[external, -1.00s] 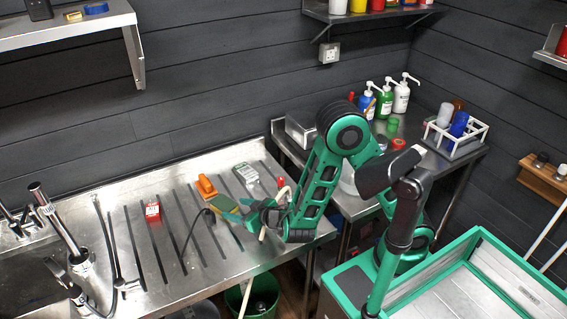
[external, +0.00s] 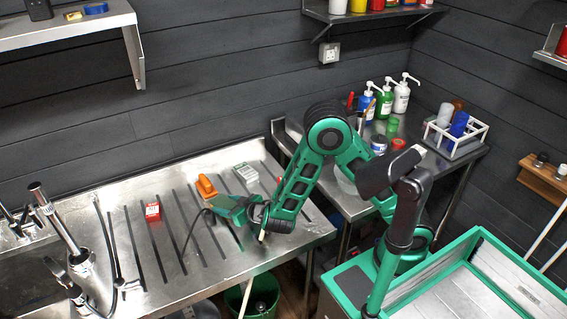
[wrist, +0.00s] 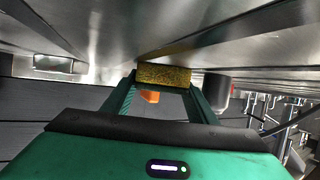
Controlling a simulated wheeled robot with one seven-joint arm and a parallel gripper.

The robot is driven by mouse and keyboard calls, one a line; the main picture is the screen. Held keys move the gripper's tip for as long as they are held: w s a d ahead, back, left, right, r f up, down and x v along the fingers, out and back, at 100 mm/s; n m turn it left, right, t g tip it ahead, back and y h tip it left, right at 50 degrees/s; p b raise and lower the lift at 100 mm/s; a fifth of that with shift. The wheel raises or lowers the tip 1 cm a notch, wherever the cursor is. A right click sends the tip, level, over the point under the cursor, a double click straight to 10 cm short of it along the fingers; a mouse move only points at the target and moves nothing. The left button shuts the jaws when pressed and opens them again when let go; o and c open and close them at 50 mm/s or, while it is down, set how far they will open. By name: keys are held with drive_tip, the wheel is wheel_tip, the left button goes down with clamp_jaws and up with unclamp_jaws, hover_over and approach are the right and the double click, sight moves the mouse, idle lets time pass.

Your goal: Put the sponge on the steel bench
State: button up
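The sponge (wrist: 163,76) is a yellow, speckled block, seen in the wrist view between the tips of my two green fingers. My gripper (wrist: 163,84) is shut on it, with a finger against each end. In the external view my gripper (external: 228,207) is low over the right part of the grooved steel sink bench (external: 130,265); the sponge is hard to make out there. I cannot tell whether the sponge touches the steel. A second steel bench (external: 335,187) stands to the right, partly behind my arm.
An orange object (external: 206,186) and a grey-white box (external: 245,173) lie just behind my gripper. Pump bottles (external: 384,103) and a white rack (external: 455,138) stand on the right bench. A green bucket (external: 262,300) is below.

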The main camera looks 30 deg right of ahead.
sight(225, 206)
drive_tip(key=c, duration=0.5)
drive_tip(key=shift+r, duration=0.75)
drive_tip(key=r, duration=0.3)
drive_tip(key=shift+s+a+r, duration=0.1)
drive_tip(key=shift+s+a, duration=0.2)
drive_tip(key=shift+s, duration=0.1)
drive_tip(key=s+a+r, duration=0.6)
drive_tip(key=s, duration=0.3)
drive_tip(key=w+a+r+n+y, duration=0.1)
drive_tip(key=r, duration=0.2)
drive_tip(key=w+r+n+g+y, duration=0.1)
drive_tip(key=r, duration=0.2)
drive_tip(key=w+a+r+n+g+y, duration=0.1)
drive_tip(key=r, duration=0.3)
drive_tip(key=shift+w+a+r+y, duration=0.1)
drive_tip(key=shift+w+a+y, duration=0.2)
drive_tip(key=shift+a, duration=0.05)
